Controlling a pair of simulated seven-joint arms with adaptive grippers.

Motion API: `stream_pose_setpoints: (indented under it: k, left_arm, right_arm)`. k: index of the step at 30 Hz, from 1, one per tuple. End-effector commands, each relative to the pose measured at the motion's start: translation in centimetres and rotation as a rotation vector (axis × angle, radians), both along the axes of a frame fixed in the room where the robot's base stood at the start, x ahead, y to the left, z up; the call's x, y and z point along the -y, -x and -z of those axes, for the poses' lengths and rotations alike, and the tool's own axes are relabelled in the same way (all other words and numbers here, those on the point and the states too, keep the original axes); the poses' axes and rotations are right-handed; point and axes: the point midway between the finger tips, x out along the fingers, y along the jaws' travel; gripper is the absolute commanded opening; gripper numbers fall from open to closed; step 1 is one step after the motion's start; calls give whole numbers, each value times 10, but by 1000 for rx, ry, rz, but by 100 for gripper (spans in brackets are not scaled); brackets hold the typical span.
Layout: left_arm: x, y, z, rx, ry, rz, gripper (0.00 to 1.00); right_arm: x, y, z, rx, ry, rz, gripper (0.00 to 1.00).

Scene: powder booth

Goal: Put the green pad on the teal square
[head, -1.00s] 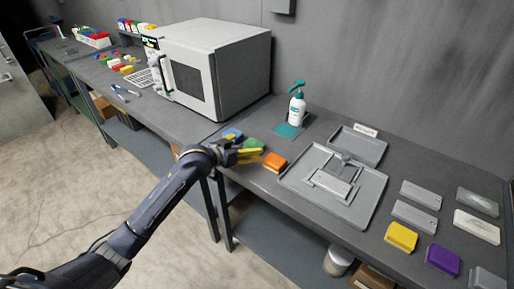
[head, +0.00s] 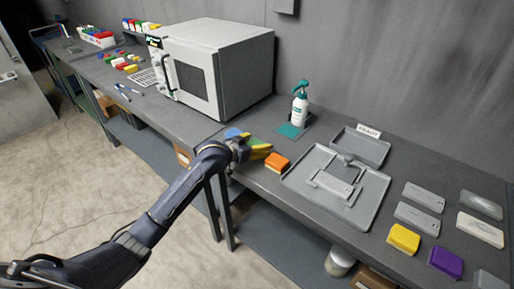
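The green pad (head: 257,142) lies on the bench near its front edge, between a blue pad and an orange pad. My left gripper (head: 256,146), with yellow fingers, is right at the green pad and partly covers it. I cannot tell whether the fingers are closed on it. The teal square (head: 290,131) lies flat on the bench further back, in front of the wall. A white spray bottle with a teal head (head: 299,106) stands at its back part. My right gripper is not in view.
The orange pad (head: 277,162) is just right of my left gripper, and the blue pad (head: 233,133) just left. A white oven (head: 215,68) stands behind to the left. A grey tray (head: 290,182) with a fixture fills the middle. Yellow (head: 403,239) and purple (head: 445,262) pads lie right.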

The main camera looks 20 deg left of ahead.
Motion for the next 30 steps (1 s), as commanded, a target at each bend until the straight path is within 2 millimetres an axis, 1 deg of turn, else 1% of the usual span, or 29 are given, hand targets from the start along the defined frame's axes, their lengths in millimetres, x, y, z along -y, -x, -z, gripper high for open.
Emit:
stream_pose_setpoints:
  k: [1, 9, 16, 20, 23, 26, 30]
  left_arm:
    - [0, 0, 0, 0, 0, 0, 65]
    - [0, 0, 0, 0, 0, 0, 34]
    - [0, 0, -1, 0, 0, 0, 33]
    - [0, 0, -6, 1, 0, 0, 33]
    - [0, 0, -14, 3, -1, 1, 33]
    - [-1, 0, -27, 3, -3, 1, 33]
    - [0, -1, -54, 5, -1, 1, 33]
  right_arm:
    - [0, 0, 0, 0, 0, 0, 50]
    - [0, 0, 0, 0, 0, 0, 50]
    - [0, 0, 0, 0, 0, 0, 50]
    - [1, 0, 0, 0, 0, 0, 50]
    - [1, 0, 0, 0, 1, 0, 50]
    - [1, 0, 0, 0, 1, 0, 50]
    - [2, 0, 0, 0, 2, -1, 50]
